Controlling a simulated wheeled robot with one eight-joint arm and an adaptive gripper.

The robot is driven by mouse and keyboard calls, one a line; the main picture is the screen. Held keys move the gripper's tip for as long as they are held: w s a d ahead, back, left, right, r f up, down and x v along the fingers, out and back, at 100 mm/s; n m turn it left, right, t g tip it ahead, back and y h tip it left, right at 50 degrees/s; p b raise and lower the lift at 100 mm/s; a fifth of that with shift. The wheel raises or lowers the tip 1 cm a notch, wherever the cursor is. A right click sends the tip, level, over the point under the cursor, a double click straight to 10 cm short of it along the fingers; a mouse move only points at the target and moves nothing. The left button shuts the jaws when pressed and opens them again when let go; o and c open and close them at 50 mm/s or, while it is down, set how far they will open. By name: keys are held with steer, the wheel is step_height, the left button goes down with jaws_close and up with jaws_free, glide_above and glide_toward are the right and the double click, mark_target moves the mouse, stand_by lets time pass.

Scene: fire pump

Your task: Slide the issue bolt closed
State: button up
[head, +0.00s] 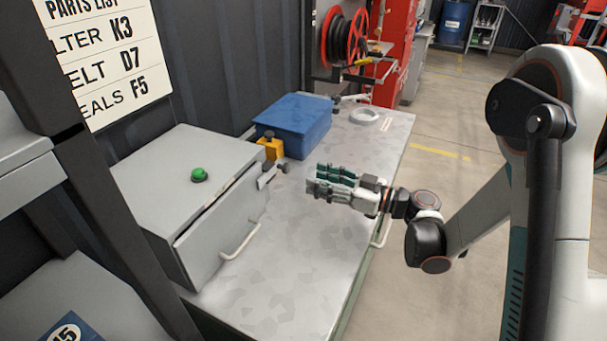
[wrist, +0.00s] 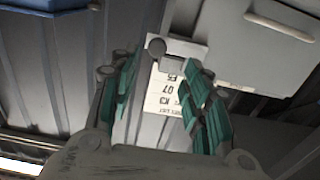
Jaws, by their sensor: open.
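A grey metal box (head: 185,180) with a green button (head: 199,174) on top stands on the workbench; its front panel (head: 215,240) has a pale handle (head: 240,242). What looks like the bolt, a small grey bar with a dark round knob (head: 283,168), sticks out at the panel's far end. The knob (wrist: 157,46) also shows in the wrist view, beside a small grey block (wrist: 186,62). My gripper (head: 312,181) is open and empty, just right of the knob in the head view. In the wrist view, the knob lies beyond and between my fingers (wrist: 160,88), apparently apart from them.
A blue box (head: 295,125) and a yellow block (head: 271,148) stand behind the bolt. A white ring (head: 364,115) lies at the bench's far end. The bench top (head: 300,255) right of the grey box is clear. A dark post stands at the left front.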

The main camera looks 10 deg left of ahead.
steer(key=shift+v, duration=1.45)
steer(key=shift+r, duration=0.1)
steer(key=s+d+r+m+h, duration=0.2)
steer(key=s+d+m+h, duration=0.5)
steer(key=s+d, duration=0.3)
steer(key=s+d+r+m+t+h, duration=0.1)
steer(key=s+d+r+m+h, duration=0.2)
steer(key=s+d+m+h, duration=0.4)
steer(key=s+d+h, duration=0.3)
steer(key=s, duration=0.4)
steer(key=shift+r, duration=0.2)
steer(key=shift+s, duration=0.1)
stand_by(0.4)
